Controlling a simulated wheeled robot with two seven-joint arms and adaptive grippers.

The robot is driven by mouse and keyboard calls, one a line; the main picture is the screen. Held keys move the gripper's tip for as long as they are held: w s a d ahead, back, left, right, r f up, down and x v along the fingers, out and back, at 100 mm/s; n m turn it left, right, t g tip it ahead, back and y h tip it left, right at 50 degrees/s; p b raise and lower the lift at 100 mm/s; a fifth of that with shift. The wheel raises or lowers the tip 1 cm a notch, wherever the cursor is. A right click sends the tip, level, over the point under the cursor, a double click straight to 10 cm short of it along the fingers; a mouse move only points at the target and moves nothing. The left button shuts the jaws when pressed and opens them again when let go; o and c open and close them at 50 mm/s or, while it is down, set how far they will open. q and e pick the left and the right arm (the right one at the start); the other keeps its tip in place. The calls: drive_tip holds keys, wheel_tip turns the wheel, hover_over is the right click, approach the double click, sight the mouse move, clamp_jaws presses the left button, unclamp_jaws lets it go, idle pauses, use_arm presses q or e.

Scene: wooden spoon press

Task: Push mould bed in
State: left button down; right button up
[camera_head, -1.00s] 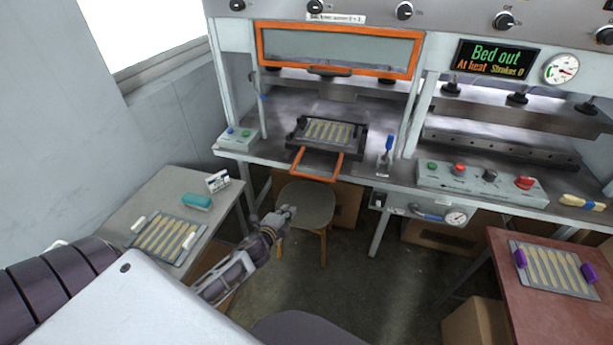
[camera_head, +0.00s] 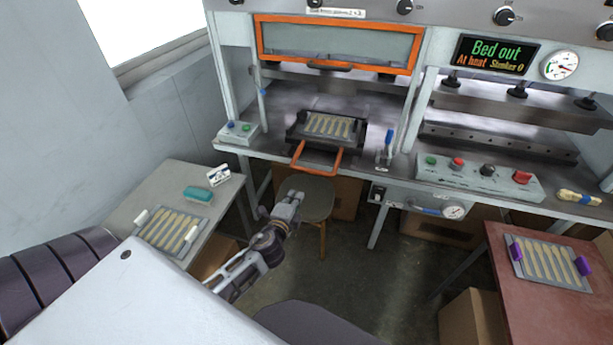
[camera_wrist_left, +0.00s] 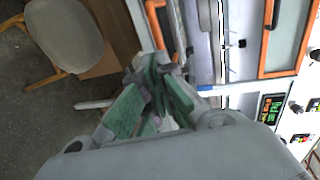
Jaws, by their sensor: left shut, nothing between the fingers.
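The mould bed (camera_head: 318,143) is out at the front of the press, a dark carrier with an orange pull handle (camera_head: 315,160) hanging over the bench edge. A tray with several wooden spoons (camera_head: 329,125) lies on it. The orange-framed guard (camera_head: 340,46) above is raised. The display (camera_head: 490,54) reads "Bed out", "At heat", "Strokes 0". My left gripper (camera_head: 294,197) is shut and empty, below and to the left of the handle, in front of the stool and apart from the bed. In the left wrist view its green-padded fingers (camera_wrist_left: 150,92) meet. My right gripper is out of view.
A stool (camera_head: 313,196) stands under the bench, close to my left gripper. A grey side table (camera_head: 150,190) at left holds a spoon tray and a teal object (camera_head: 198,194). A red table (camera_head: 510,315) at right holds another tray. A blue lever (camera_head: 389,138) stands right of the bed.

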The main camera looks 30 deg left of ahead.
use_arm(q)
drive_tip(key=shift+w, duration=0.2)
approach(309, 171)
drive_tip(key=shift+p+x, duration=1)
drive_tip(key=shift+x, duration=2.5)
drive_tip(key=shift+w+a+f, duration=0.1)
drive_tip(key=shift+w+a, duration=0.05)
drive_tip(key=shift+w, duration=0.05)
